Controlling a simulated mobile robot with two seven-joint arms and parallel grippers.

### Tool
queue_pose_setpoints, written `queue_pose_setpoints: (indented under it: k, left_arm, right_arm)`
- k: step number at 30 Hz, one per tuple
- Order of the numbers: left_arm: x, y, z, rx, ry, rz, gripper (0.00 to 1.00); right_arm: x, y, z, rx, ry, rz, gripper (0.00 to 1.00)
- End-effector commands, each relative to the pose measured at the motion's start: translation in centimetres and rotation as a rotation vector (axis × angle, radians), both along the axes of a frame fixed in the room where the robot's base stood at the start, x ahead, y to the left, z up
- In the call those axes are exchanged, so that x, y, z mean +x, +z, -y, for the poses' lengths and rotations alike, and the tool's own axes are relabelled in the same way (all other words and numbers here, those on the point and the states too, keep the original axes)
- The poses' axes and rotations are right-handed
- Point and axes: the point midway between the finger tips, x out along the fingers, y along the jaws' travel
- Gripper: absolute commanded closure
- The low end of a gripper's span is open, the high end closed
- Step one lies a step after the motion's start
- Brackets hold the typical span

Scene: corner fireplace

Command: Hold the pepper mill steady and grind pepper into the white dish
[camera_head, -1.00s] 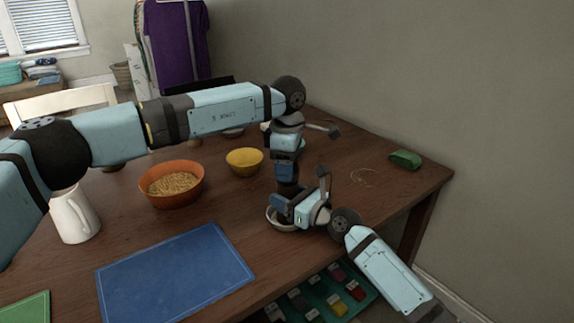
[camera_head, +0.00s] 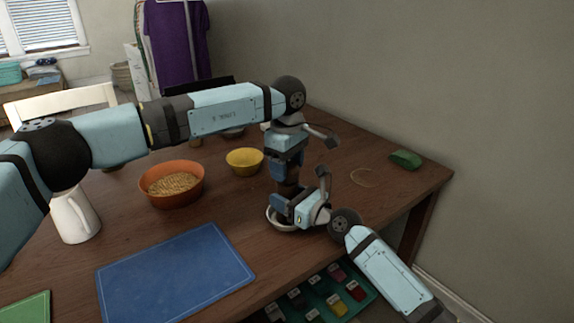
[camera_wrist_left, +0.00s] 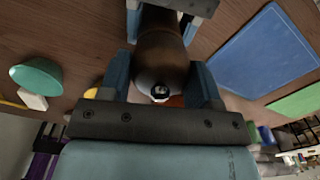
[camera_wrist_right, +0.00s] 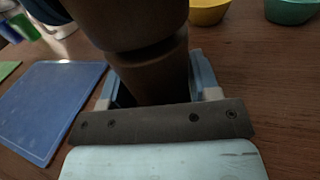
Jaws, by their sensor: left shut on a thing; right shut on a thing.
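The dark brown pepper mill (camera_head: 288,189) stands upright at the right part of the table, mostly hidden by my grippers. My left gripper (camera_head: 286,170) points down and is shut on the mill's upper part. The mill also fills the middle of the left wrist view (camera_wrist_left: 161,50), between the fingers. My right gripper (camera_head: 301,208) is shut on the mill's lower part from the side. The right wrist view shows the mill (camera_wrist_right: 150,75) between its fingers. The white dish (camera_head: 273,220) is directly below the mill, partly hidden. Ground pepper in it cannot be made out.
An orange bowl of grain-like food (camera_head: 171,199), a yellow bowl (camera_head: 244,168) and a white jug (camera_head: 73,222) stand left of the mill. A blue mat (camera_head: 176,274) lies in front. A green object (camera_head: 405,159) lies near the right edge, by the wall.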

Motion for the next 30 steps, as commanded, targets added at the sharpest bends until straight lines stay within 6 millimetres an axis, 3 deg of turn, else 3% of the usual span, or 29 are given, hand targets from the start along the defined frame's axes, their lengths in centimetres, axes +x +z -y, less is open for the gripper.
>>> queue_pose_setpoints:
  k: [6, 7, 10, 21, 26, 30]
  left_arm:
    - [0.1, 0.1, -0.2, 0.001, 0.004, 0.002, 0.66]
    - [0.1, 0.1, -0.2, 0.001, 0.004, 0.002, 0.4]
    - [0.1, 0.1, -0.1, 0.001, 0.004, 0.002, 0.17]
    - [0.1, 0.6, 0.0, 0.0, 0.002, 0.001, 0.17]
    - [0.1, 3.0, 0.0, -0.002, 0.002, 0.004, 0.17]
    - [0.1, 6.1, 0.0, 0.001, 0.003, 0.004, 0.17]
  right_arm:
    - [0.1, -0.2, 0.2, -0.001, -0.003, -0.003, 0.73]
    - [0.1, -0.2, 0.2, -0.001, -0.002, -0.003, 0.73]
    - [0.1, -0.2, 0.1, -0.002, -0.002, -0.003, 0.73]
    - [0.0, -0.1, 0.0, -0.001, 0.0, -0.002, 0.73]
    - [0.0, -0.1, 0.0, -0.001, 0.0, -0.002, 0.73]
    - [0.0, -0.1, 0.0, -0.001, 0.001, -0.002, 0.74]
